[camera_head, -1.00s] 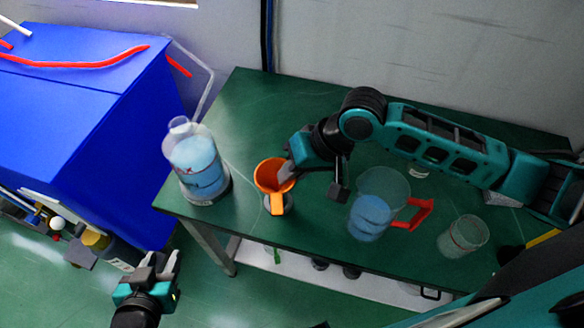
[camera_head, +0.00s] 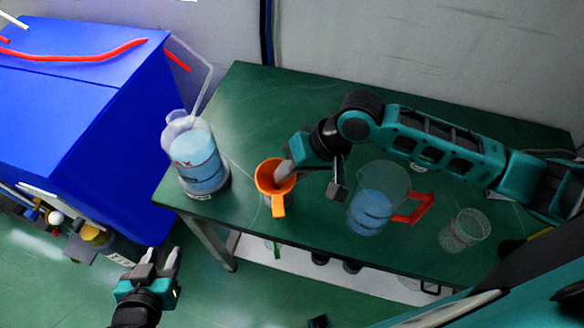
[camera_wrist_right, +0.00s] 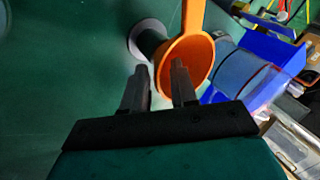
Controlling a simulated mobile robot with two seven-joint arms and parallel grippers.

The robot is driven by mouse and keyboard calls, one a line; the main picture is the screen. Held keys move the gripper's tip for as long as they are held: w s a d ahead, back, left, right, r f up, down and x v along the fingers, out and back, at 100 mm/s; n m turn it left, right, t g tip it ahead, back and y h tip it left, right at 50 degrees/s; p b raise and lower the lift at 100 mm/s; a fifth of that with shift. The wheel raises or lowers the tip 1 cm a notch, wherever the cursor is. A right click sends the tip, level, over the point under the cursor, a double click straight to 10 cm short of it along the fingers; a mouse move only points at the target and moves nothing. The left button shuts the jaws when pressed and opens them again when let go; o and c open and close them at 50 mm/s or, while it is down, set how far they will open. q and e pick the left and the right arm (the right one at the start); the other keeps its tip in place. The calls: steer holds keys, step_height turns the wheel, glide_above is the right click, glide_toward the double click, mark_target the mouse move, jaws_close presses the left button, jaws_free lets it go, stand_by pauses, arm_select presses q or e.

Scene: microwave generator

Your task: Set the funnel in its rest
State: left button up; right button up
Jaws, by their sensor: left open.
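The orange funnel (camera_head: 272,178) is near the front edge of the green table, its mouth up and its handle toward the front. The right wrist view shows the funnel (camera_wrist_right: 185,62) beside a dark stand with a pale round base (camera_wrist_right: 148,38), perhaps its rest; whether the spout sits in it is hidden. My right gripper (camera_head: 283,172) is at the funnel's mouth. In the right wrist view its fingers (camera_wrist_right: 160,72) are apart, one over the mouth and one outside the rim. My left gripper (camera_head: 160,258) is open and empty, low in front of the table.
A clear vessel of blue liquid (camera_head: 198,160) stands left of the funnel. A measuring jug with a red handle (camera_head: 378,195) and a clear beaker (camera_head: 464,230) stand to the right. A blue cabinet (camera_head: 90,100) is at the left. The green table (camera_head: 245,105) is clear behind the funnel.

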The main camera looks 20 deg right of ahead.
steer(key=shift+o, duration=0.9)
steer(key=p+v, duration=0.2)
steer(key=v, duration=1.1)
steer(key=shift+w+a, duration=0.1)
